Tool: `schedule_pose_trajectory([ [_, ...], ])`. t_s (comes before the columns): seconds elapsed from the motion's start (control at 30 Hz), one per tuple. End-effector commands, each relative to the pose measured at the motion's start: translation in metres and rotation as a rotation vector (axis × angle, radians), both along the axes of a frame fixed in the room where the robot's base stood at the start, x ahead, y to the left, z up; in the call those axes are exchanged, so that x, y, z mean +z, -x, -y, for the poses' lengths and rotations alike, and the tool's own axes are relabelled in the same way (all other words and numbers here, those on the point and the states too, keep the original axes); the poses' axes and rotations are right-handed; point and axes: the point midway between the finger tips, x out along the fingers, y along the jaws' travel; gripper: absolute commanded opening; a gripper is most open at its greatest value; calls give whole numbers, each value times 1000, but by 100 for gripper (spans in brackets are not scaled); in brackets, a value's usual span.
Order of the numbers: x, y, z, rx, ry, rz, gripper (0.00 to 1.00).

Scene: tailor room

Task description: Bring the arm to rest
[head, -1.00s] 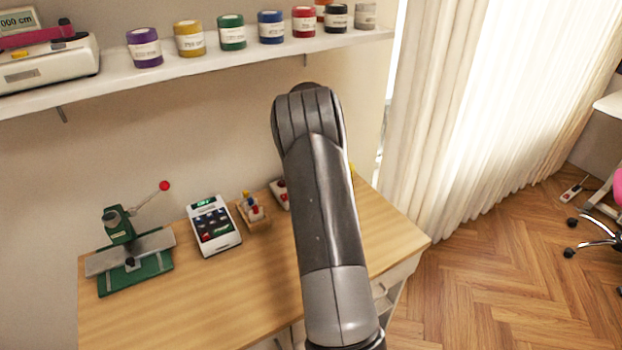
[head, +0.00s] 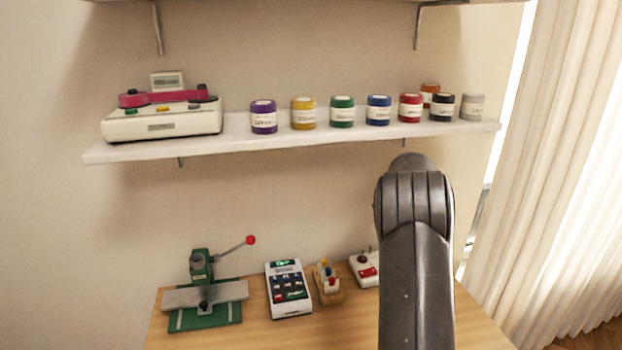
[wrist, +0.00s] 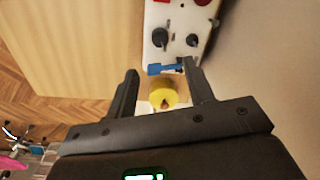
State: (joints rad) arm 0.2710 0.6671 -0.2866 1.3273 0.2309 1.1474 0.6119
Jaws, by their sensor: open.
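My arm (head: 415,260) rises at the right of the head view, in front of the desk and the wall. My gripper (wrist: 162,85) shows in the wrist view with its two dark fingers apart. A yellow round piece (wrist: 163,93) shows between the fingers; whether they touch it I cannot tell. A blue piece (wrist: 165,69) lies just beyond the fingertips, by a white device with dark knobs (wrist: 178,30). My gripper is not visible in the head view.
The desk (head: 255,332) holds a green press (head: 203,290), a keypad device (head: 288,288), a small wooden holder (head: 327,290) and a red-and-white box (head: 365,268). Above, a wall shelf (head: 240,143) bears several coloured jars and a white machine (head: 162,122). A curtain (head: 560,180) hangs at right.

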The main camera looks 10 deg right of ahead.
Motion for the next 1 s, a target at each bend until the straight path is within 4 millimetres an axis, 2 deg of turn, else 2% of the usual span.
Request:
schedule_pose_trajectory([
  [0.17,16,11,-13,28,5,12,48],
  [0.27,35,28,-30,68,11,28,48],
  [0.5,75,77,-76,190,28,67,48],
  [0.77,109,129,-125,341,45,124,48],
  [1.0,140,187,-178,541,76,205,48],
])
